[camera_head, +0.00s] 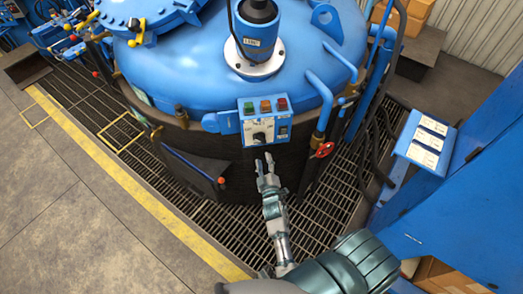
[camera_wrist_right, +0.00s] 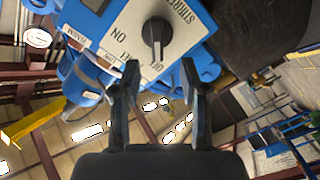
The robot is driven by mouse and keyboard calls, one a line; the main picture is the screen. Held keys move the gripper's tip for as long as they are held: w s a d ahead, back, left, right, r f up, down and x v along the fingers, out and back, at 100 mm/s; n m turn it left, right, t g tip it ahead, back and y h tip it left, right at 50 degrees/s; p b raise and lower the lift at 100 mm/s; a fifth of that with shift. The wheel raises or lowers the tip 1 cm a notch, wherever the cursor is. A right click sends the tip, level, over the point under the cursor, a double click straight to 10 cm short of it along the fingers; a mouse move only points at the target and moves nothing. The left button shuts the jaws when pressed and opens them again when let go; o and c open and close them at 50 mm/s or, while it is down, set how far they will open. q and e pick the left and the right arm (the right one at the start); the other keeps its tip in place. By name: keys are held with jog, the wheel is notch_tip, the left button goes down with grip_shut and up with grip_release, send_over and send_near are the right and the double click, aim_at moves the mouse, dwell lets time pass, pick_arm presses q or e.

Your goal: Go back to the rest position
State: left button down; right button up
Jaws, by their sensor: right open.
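My right gripper (camera_head: 265,165) reaches up from the bottom of the head view, just below the control box (camera_head: 268,121) on the furnace's front. In the right wrist view the gripper (camera_wrist_right: 160,80) is open, its two fingers apart with nothing between them. A black rotary knob (camera_wrist_right: 156,38) on a white plate shows beyond the fingertips, with a gap that I cannot measure. The knob also shows in the head view (camera_head: 260,137), under a row of green, orange and red buttons. My left gripper is not in view.
The blue-domed pit furnace (camera_head: 190,70) fills the top middle. A red valve wheel (camera_head: 324,150) and blue pipes stand right of the control box. A blue cabinet (camera_head: 470,200) with a labelled panel (camera_head: 425,138) is at the right. Grating and a yellow floor line (camera_head: 130,180) lie left.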

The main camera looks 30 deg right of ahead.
jog(key=shift+v, duration=1.3)
